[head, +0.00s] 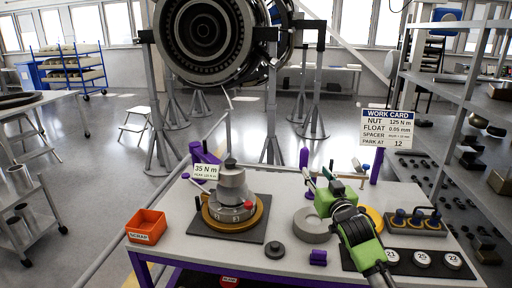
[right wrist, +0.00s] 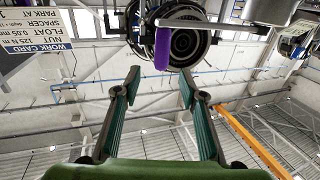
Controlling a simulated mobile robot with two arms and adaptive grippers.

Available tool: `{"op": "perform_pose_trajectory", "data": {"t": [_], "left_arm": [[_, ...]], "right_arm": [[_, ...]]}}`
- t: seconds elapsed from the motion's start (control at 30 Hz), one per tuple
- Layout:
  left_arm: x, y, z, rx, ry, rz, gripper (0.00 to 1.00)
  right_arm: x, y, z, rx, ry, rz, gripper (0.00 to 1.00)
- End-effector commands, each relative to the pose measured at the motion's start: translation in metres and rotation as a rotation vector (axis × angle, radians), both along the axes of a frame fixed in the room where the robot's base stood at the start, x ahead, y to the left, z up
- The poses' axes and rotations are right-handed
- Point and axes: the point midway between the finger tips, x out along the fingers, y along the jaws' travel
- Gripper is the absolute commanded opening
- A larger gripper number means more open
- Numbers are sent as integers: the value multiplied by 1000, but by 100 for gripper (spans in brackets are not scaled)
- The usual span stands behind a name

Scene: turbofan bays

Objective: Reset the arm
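My right arm (head: 358,232), green and black, comes in from the lower right in the head view and reaches over the right half of the workbench (head: 285,182). My right gripper (head: 321,177) is raised above the bench, near a grey ring (head: 312,225). In the right wrist view its two fingers (right wrist: 160,80) stand apart with nothing between them. The ceiling and the work card show beyond them, so the gripper points upward or is tilted up. My left arm and left gripper are not in view.
A grey housing (head: 232,186) on a yellow ring stands on the bench's left half. An orange bin (head: 147,226) sits at the left edge. A work card (head: 388,128), purple posts (head: 304,157) and a tool block (head: 414,222) are near my arm. A turbofan (head: 208,38) hangs behind.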

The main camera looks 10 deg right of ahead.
Motion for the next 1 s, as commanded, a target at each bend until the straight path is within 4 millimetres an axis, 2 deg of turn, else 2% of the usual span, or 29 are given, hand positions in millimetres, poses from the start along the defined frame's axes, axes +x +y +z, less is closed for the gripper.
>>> {"op": "perform_pose_trajectory", "data": {"t": [0.07,0.13,0.17,0.27,0.3,0.37,0.4,0.47,0.5,0.6,0.7,0.8,1.0], "left_arm": [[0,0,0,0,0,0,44],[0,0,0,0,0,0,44],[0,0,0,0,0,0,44],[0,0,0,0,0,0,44],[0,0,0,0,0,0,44],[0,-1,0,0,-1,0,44],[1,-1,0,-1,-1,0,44],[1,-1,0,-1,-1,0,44],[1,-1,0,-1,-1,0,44],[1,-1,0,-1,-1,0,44],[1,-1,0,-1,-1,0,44],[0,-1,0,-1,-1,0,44],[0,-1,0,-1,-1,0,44]], "right_arm": [[-4,4,-10,-1,21,2,38],[-13,12,-29,-6,65,6,38],[-19,17,-40,-7,92,9,38],[-52,38,-91,-20,221,20,38],[-70,47,-114,-25,284,26,38],[-100,61,-147,-35,381,36,38],[-122,71,-167,-41,445,44,38],[-157,83,-194,-50,540,57,38],[-182,91,-211,-55,606,66,38],[-244,108,-244,-67,760,90,38],[-297,120,-264,-74,883,112,38],[-338,128,-275,-80,978,131,38],[-406,139,-284,-81,1127,163,38]]}}
